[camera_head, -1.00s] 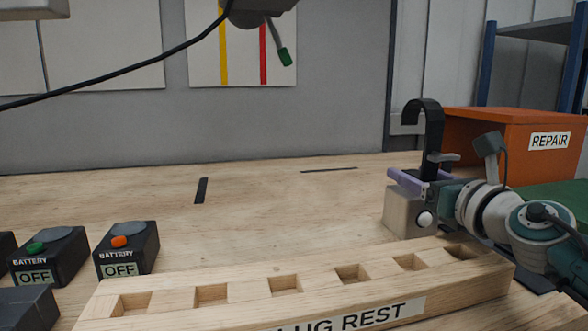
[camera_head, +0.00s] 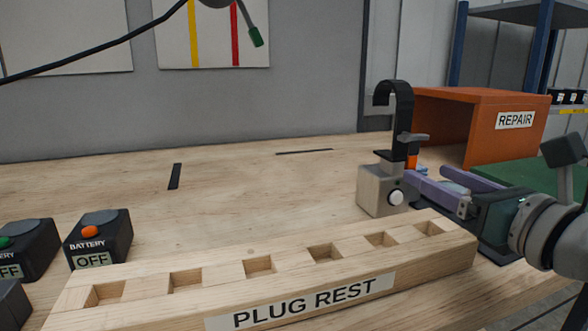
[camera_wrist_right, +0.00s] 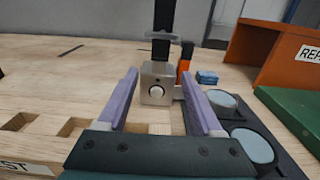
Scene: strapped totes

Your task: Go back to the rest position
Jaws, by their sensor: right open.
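My right gripper (camera_head: 442,186) has purple fingers and comes in from the right. It is open and empty, just right of a grey metal block (camera_head: 378,190) with a white round button and a black hook (camera_head: 402,105) rising above it. In the right wrist view the open fingers (camera_wrist_right: 163,95) point at the block (camera_wrist_right: 157,82), with bare wood and the block's front between and beyond them. I cannot tell whether a finger touches the block. My left gripper is not in view.
The wooden plug rest (camera_head: 262,285) with several square empty holes lies in front. Battery boxes (camera_head: 98,238) marked OFF stand at left.

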